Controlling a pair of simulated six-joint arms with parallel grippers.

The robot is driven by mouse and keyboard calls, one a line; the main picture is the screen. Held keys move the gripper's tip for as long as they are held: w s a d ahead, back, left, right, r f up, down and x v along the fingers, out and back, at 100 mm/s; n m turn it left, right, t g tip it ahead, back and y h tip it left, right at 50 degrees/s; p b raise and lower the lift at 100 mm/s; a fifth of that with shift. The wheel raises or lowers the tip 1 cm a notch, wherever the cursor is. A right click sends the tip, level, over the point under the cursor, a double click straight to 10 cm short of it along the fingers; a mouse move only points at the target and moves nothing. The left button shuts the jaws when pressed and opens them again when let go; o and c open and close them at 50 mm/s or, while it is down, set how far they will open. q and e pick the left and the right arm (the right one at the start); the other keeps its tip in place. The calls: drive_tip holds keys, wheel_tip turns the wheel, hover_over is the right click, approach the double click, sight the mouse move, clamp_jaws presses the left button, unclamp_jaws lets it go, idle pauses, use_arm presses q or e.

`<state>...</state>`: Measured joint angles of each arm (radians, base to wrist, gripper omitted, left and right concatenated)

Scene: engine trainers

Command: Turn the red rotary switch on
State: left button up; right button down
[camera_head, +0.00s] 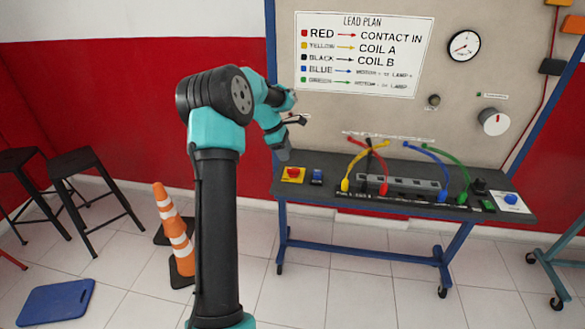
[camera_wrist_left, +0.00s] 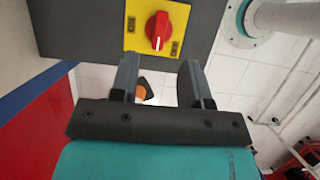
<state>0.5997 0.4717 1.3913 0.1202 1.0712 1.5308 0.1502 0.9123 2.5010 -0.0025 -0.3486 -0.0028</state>
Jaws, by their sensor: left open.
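The red rotary switch (camera_head: 293,171) sits on a yellow plate near the left end of the dark bench top. In the left wrist view the red knob (camera_wrist_left: 158,30) has a white pointer line, and its yellow plate (camera_wrist_left: 172,12) carries small dark labels too small to read. My right gripper is in neither view.
A blue button (camera_head: 317,175) is right beside the switch. Several coloured leads (camera_head: 371,150) arch over a terminal block further right. The lead plan panel (camera_head: 360,55) stands behind the bench. An orange-and-white cone (camera_head: 174,235) stands on the floor at left.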

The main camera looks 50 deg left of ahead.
sight(293, 169)
use_arm(q)
drive_tip(key=x, duration=0.7)
drive_tip(key=shift+d+f, duration=0.1)
drive_tip(key=shift+f, duration=0.1)
clamp_jaws()
